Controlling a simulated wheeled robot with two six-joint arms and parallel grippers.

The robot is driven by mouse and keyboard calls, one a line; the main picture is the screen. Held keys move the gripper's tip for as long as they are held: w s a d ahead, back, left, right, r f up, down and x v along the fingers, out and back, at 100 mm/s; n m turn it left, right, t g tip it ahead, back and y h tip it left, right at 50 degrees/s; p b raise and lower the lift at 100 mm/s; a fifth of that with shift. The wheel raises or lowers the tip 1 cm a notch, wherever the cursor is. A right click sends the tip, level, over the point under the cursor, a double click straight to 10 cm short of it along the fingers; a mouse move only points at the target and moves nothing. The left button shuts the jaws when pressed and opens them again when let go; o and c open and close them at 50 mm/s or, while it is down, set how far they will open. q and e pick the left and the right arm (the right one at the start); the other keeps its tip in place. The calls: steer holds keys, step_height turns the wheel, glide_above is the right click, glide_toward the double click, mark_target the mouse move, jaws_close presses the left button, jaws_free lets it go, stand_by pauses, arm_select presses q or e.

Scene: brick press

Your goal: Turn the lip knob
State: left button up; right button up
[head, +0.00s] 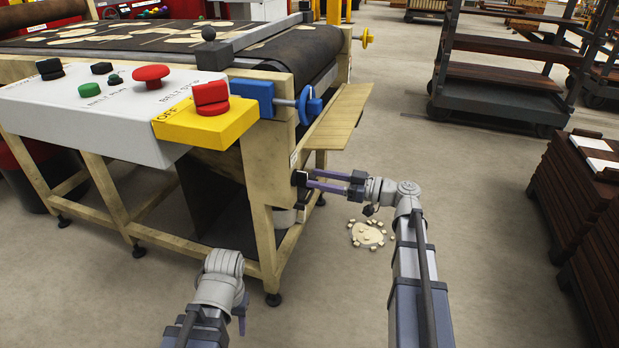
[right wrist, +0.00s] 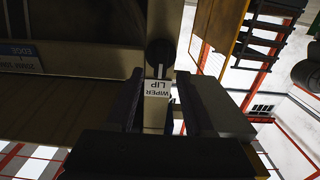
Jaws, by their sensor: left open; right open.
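The lip knob (head: 299,178) is a small black round knob on the side of the press's wooden frame leg. In the right wrist view the knob (right wrist: 160,52) stands just beyond the fingertips, near a white label (right wrist: 158,88) reading "WIPER LIP". My right gripper (head: 311,180) is open, its two fingers pointing left at the knob, one on each side of its line. In the right wrist view the fingers (right wrist: 158,76) are dark and apart; I cannot tell whether they touch the knob. My left gripper (head: 240,312) is low in front of the press, away from the knob and partly hidden by its wrist.
A blue handwheel (head: 309,105) and a wooden shelf (head: 339,117) stick out above my right gripper. A yellow box with a red knob (head: 211,98) sits on the control panel's corner. Pale scraps (head: 367,234) lie on the floor.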

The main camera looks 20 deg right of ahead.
mark_target(307, 177)
steer(key=shift+x, duration=1.55)
jaws_close()
